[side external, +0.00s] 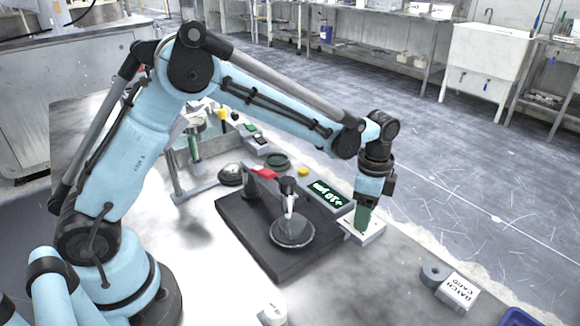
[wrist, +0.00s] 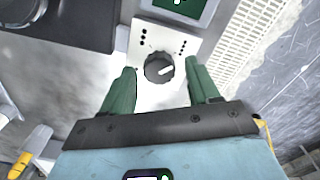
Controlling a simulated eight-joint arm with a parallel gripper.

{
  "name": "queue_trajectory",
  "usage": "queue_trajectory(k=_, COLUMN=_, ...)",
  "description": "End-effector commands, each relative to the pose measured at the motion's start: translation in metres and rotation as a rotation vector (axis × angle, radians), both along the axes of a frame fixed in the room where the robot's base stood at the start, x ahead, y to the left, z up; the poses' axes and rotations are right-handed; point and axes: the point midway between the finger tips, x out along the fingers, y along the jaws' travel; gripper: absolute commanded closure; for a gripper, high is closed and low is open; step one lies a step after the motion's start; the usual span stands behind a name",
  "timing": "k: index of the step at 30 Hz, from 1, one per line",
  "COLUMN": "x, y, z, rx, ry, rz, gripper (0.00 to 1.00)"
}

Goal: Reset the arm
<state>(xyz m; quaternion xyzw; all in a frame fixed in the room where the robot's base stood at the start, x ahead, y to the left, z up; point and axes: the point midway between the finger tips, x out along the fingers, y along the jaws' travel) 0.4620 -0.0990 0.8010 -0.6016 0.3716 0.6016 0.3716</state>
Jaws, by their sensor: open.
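My arm is light blue and reaches from the left across the bench in the side view. My gripper (side external: 361,222) points down over a white control panel (side external: 372,236) at the bench's right side. In the wrist view my gripper (wrist: 156,78) shows two green fingers spread apart with nothing held between them. A dark round knob (wrist: 158,67) on the white panel (wrist: 143,38) lies between and just beyond the fingertips. Whether the fingers touch the panel cannot be told. In the side view the knob is hidden by the gripper.
A dark platform (side external: 240,235) with a round platen (side external: 292,232) and a green-lit display (side external: 327,193) stand left of my gripper. A batch card block (side external: 457,291) and a grey ring (side external: 434,275) lie to the right. Small items, including a yellow one (side external: 303,172), sit behind.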

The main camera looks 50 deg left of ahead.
Motion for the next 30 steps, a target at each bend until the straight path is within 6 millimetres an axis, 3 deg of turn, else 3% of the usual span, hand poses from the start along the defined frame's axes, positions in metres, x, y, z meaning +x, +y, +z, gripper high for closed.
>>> queue_trajectory(k=21, x=0.002, y=0.0021, z=0.0001, rx=0.0, ry=0.0, rz=0.66, gripper=0.4)
queue_trajectory(k=30, x=0.002, y=0.0027, z=0.0002, rx=0.0, ry=0.0, rz=0.824, gripper=0.4)
